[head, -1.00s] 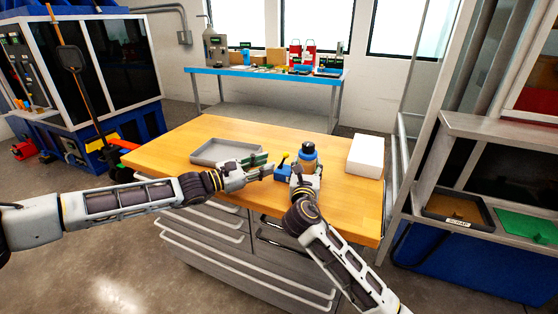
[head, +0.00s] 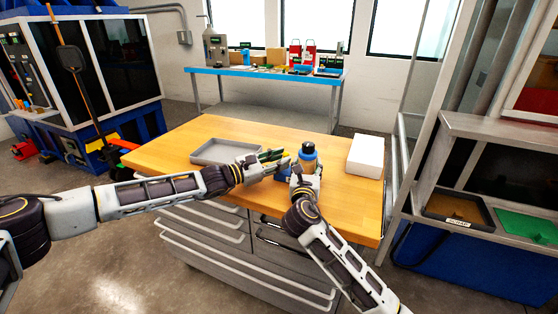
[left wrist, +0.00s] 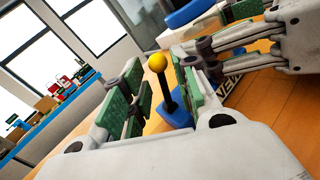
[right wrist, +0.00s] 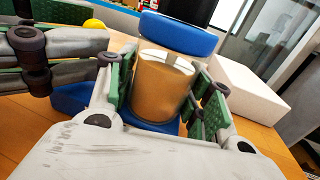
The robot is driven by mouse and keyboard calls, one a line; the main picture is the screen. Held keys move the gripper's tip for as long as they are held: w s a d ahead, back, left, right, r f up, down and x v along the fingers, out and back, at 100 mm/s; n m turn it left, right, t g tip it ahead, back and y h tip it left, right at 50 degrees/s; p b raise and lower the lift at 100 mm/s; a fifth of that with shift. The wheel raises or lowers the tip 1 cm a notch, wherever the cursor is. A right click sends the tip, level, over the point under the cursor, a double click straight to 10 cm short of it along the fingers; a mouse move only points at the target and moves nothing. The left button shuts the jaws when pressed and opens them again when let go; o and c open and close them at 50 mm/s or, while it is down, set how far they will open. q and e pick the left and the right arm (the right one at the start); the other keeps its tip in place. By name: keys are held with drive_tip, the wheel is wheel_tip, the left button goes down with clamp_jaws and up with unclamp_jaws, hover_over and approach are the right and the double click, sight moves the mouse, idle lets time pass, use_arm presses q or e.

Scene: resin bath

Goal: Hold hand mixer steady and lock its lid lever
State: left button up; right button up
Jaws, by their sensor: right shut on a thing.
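The hand mixer stands upright on the wooden bench, with a tan cylindrical body (right wrist: 160,85), a blue lid (right wrist: 178,33) and a blue base (right wrist: 72,97). My right gripper (right wrist: 165,95) is shut on the tan body, one finger on each side. The lid lever (left wrist: 168,85) is a black rod with a yellow ball knob (left wrist: 157,62), rising from the blue base. My left gripper (left wrist: 160,92) is open, its green-padded fingers on either side of the lever with gaps visible. In the head view the left gripper (head: 274,160) hides the lever.
A grey tray (head: 222,151) lies on the bench (head: 165,147) left of the mixer. A white box (head: 365,156) stands to the right. The two grippers are very close together. The bench behind the mixer is clear.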

use_arm(q)
drive_tip(key=shift+c, duration=0.2)
clamp_jaws()
drive_tip(key=shift+d+m+y, duration=0.15)
drive_tip(key=shift+m+y, duration=0.15)
drive_tip(key=shift+m, duration=0.1)
drive_tip(key=shift+o, duration=0.2)
unclamp_jaws()
drive_tip(key=shift+s, duration=0.1)
drive_tip(key=shift+v, duration=6)
